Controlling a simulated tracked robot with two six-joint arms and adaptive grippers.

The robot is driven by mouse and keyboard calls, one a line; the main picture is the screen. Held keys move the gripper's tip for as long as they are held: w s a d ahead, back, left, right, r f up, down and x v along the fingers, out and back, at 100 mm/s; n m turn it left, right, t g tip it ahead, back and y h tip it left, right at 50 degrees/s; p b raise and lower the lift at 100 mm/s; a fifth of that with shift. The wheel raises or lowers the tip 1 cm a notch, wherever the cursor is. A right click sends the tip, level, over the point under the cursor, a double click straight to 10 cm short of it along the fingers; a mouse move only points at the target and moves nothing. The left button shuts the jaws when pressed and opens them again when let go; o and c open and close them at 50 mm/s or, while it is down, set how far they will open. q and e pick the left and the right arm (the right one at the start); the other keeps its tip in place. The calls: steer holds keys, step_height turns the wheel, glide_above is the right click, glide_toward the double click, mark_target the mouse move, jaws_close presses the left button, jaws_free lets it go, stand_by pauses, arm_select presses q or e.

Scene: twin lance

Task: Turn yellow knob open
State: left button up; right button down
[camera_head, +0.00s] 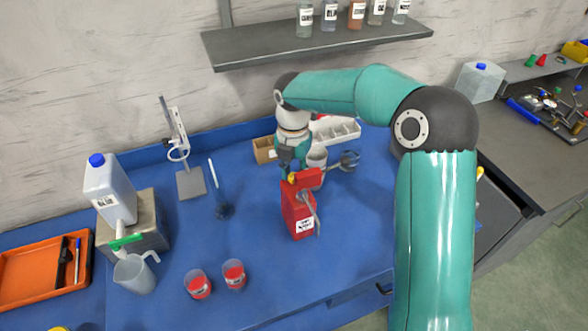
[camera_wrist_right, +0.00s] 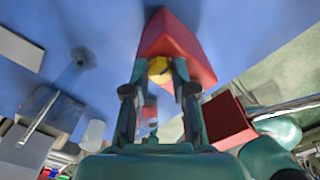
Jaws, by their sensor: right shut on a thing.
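A red block-shaped unit (camera_head: 298,216) stands on the blue bench, with a white label on its front and a grey bar leaning along its right side. The yellow knob (camera_head: 292,178) sits at its upper part, mostly hidden by my right gripper (camera_head: 291,165). In the right wrist view the yellow knob (camera_wrist_right: 159,69) lies between the two fingers of my right gripper (camera_wrist_right: 160,72), against the red unit (camera_wrist_right: 175,38). The gripper is shut on the knob. The knob's turn angle is too small to read. My left gripper does not show.
Two red-filled cups (camera_head: 234,275) stand front left of the unit. A beaker (camera_head: 134,273) sits below a jug (camera_head: 110,190) with a green tap. A grey shelf (camera_head: 315,46) with bottles hangs above.

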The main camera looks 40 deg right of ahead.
mark_target(293, 175)
stand_by(0.3)
steer(key=c, duration=0.9)
jaws_free()
steer(key=shift+c, duration=0.2)
steer(key=shift+r, duration=0.15)
step_height(293, 175, up, 12)
steer(key=shift+f, duration=0.2)
